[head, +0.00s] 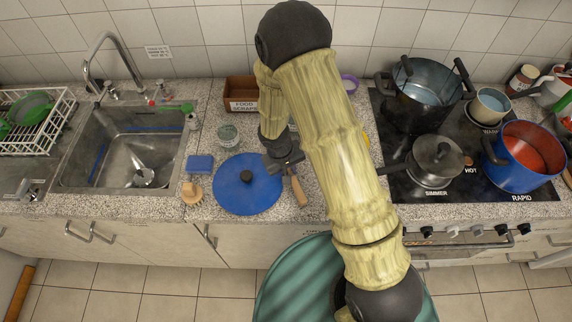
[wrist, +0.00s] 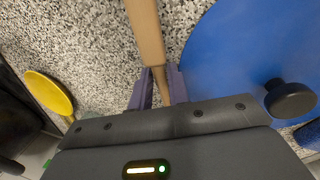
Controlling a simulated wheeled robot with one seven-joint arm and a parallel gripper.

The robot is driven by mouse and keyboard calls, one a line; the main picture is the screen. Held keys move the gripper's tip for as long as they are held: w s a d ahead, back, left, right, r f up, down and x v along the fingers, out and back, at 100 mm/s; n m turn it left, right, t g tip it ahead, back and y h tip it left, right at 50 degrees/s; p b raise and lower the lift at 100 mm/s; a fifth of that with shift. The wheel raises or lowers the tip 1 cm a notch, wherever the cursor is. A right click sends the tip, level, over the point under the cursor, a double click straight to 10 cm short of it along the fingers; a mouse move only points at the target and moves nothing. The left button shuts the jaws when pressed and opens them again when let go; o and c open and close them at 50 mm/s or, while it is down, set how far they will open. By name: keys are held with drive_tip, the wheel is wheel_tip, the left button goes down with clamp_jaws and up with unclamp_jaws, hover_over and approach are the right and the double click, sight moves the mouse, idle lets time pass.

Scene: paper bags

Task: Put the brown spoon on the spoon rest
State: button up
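The brown spoon (head: 299,191) is at the counter's front, just right of the blue lid. In the wrist view its wide brown part (wrist: 146,30) points away from me, and its thin part runs between my fingers. My gripper (head: 288,163) has its fingers (wrist: 159,88) close together with the thin part between them; they look shut on it. Whether the spoon touches the counter is unclear. A yellow shallow dish with a short handle, likely the spoon rest (wrist: 49,93), lies left in the wrist view; my arm mostly hides it in the head view.
A blue lid (head: 232,187) with a black knob lies beside my gripper. A blue sponge (head: 200,164) and a brush (head: 193,191) are left of it. A food scraps box (head: 241,92) stands behind. The stove with a grey pot (head: 436,163) is at right, the sink (head: 125,150) at left.

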sight(289, 172)
idle(0.4)
clamp_jaws()
drive_tip(key=shift+r, duration=0.1)
wheel_tip(289, 172, up, 10)
drive_tip(key=shift+b, duration=0.45)
idle(0.4)
